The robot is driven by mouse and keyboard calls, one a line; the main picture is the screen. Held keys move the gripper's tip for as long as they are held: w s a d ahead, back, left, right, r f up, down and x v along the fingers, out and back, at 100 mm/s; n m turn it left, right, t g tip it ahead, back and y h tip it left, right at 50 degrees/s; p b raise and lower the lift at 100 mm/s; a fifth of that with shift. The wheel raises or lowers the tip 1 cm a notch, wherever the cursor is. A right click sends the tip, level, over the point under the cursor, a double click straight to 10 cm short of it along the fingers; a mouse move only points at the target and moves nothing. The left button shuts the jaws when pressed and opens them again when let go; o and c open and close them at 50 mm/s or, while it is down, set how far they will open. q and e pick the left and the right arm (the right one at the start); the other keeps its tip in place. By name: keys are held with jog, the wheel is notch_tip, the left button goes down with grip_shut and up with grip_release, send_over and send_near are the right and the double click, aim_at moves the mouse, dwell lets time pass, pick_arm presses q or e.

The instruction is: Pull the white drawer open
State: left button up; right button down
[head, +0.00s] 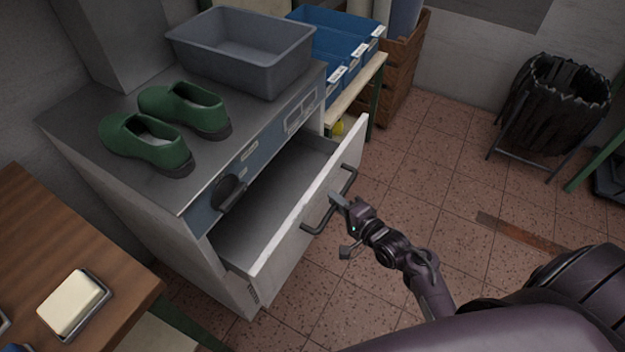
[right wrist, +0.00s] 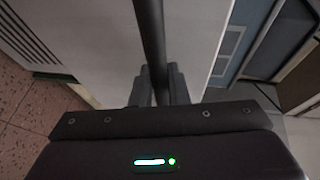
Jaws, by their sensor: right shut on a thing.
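The white drawer (head: 290,225) stands pulled out from the grey cabinet, and its empty grey inside shows in the head view. A dark bar handle (head: 341,186) runs along its front. My right gripper (head: 338,202) is at the handle's middle. In the right wrist view the dark handle bar (right wrist: 150,45) passes between the fingers of my right gripper (right wrist: 158,85), which is shut on it. The white drawer front (right wrist: 100,35) lies behind the bar. My left gripper is not in view.
Green shoes (head: 150,143) and a grey bin (head: 240,55) sit on the cabinet top (head: 90,125). A wooden table (head: 45,230) with a pale block (head: 72,303) is at the lower left. A black bin (head: 555,105) stands far right. The tiled floor before the drawer is clear.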

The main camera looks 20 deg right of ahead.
jog(key=s+d+p, duration=0.5)
jog(key=s+d, duration=1)
jog(key=s, duration=0.5)
jog(key=shift+d+p, duration=0.25)
jog(key=shift+p, duration=0.15)
jog(key=c, duration=1.4)
grip_release()
jog(key=shift+w, duration=0.1)
jog(key=v, duration=0.7)
jog(key=shift+s+b, duration=0.4)
jog(key=shift+b, duration=0.05)
